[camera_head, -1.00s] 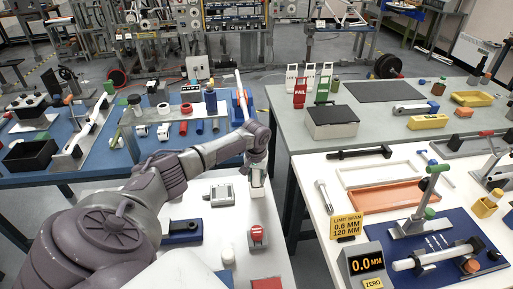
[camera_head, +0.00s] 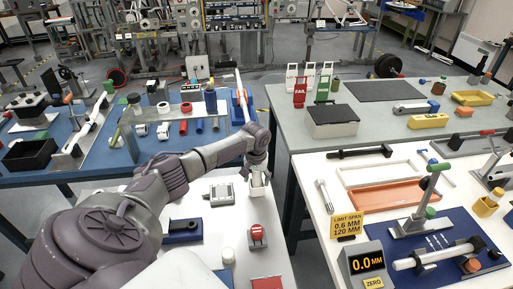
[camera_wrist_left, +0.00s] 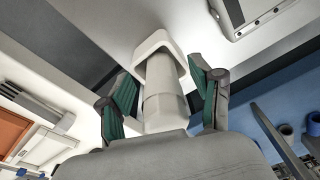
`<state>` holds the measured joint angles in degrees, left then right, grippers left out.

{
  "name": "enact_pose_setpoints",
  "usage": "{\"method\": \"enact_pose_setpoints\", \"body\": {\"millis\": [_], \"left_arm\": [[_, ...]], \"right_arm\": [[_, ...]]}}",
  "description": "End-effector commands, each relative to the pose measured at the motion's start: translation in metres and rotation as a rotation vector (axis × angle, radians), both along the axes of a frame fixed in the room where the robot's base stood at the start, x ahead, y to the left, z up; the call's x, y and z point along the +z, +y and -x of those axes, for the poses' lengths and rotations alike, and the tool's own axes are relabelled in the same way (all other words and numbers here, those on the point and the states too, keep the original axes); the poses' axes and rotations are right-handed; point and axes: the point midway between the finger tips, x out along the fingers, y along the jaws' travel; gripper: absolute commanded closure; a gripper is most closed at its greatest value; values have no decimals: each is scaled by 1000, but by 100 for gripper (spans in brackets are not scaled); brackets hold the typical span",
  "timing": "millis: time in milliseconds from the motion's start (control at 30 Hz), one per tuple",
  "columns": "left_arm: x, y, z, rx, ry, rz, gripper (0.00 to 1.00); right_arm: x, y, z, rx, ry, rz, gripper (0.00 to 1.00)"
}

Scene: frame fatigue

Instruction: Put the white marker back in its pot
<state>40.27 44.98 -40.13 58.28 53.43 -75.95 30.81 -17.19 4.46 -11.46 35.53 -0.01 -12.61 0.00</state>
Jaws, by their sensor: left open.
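The white pot (camera_head: 258,194) stands on the white table in the middle of the head view. Its square rim (camera_wrist_left: 151,42) shows in the left wrist view. The white marker (camera_wrist_left: 164,105) stands with its far end inside the rim and its near end between my fingers; in the head view it is mostly hidden. My left gripper (camera_head: 257,168) is directly above the pot. Its green-padded fingers (camera_wrist_left: 165,98) are open, one on each side of the marker, with a visible gap at the sides. My right gripper is not in view.
A grey box (camera_head: 221,194) lies just left of the pot. A red-topped block (camera_head: 257,236) and a small white cylinder (camera_head: 228,255) are nearer. A blue holder (camera_head: 183,230) is at the left. The table's right edge runs close to the pot.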

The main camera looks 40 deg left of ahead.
Motion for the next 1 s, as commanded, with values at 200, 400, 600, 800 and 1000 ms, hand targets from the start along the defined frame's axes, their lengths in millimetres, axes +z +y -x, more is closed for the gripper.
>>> {"method": "enact_pose_setpoints", "body": {"millis": [200,400,600,800,1000], "left_arm": [[7,0,0,0,-2,0,35],[43,-2,3,-1,-4,-1,35],[85,-5,7,-1,-3,-1,35],[112,-7,9,0,-1,0,35],[120,-7,10,1,0,0,35]], "right_arm": [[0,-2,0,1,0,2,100],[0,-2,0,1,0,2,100],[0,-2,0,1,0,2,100],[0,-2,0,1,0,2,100],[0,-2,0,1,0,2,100]]}}
